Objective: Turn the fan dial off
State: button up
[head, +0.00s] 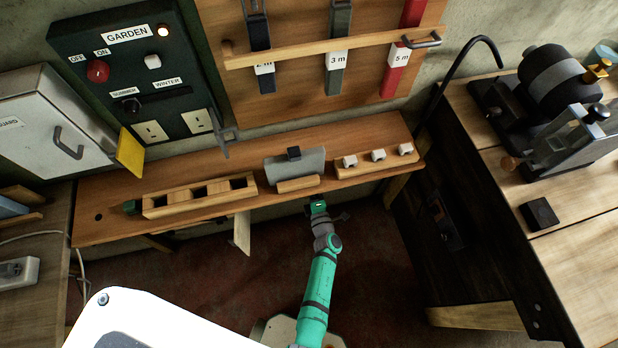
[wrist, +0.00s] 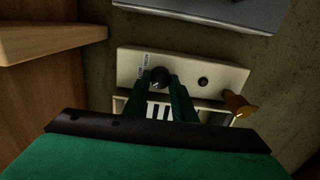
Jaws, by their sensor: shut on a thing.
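In the wrist view a cream panel (wrist: 130,66) carries a round black dial (wrist: 160,73) with small lettering to its left, too small to read. I take this to be the fan dial. The two green fingers of my gripper (wrist: 160,82) stand on either side of the dial and are shut on it. The dial's pointer setting cannot be made out. In the head view my gripper (head: 318,206) is at the front edge of the wooden shelf (head: 240,209). The panel and dial do not show there.
A smaller dark knob (wrist: 203,82) and an orange-brown piece (wrist: 238,105) sit right of the dial. A slotted grille (wrist: 160,111) lies below it. A grey object (wrist: 210,10) is above the panel. A wooden board (wrist: 55,42) juts in at left.

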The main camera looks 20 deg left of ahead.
jog(key=shift+s+f, duration=0.1)
dwell(0.3)
jog(key=o, duration=0.8)
jog(key=v, duration=1)
jog(key=shift+s+d, duration=0.3)
jog(key=s+d+r+m+h, duration=0.3)
jog(key=s+r+m, duration=0.5)
jog(key=s, duration=0.1)
jog(key=s+d+r+m+h, duration=0.3)
jog(key=s+d+r+m, duration=0.1)
jog(key=s+r+m, duration=0.4)
jog(key=s+d+r+m+h, duration=0.4)
jog(key=s+r+m, duration=0.4)
jog(key=s+r, duration=0.1)
jog(key=shift+s+r+m, duration=0.3)
jog(key=shift+m, duration=0.1)
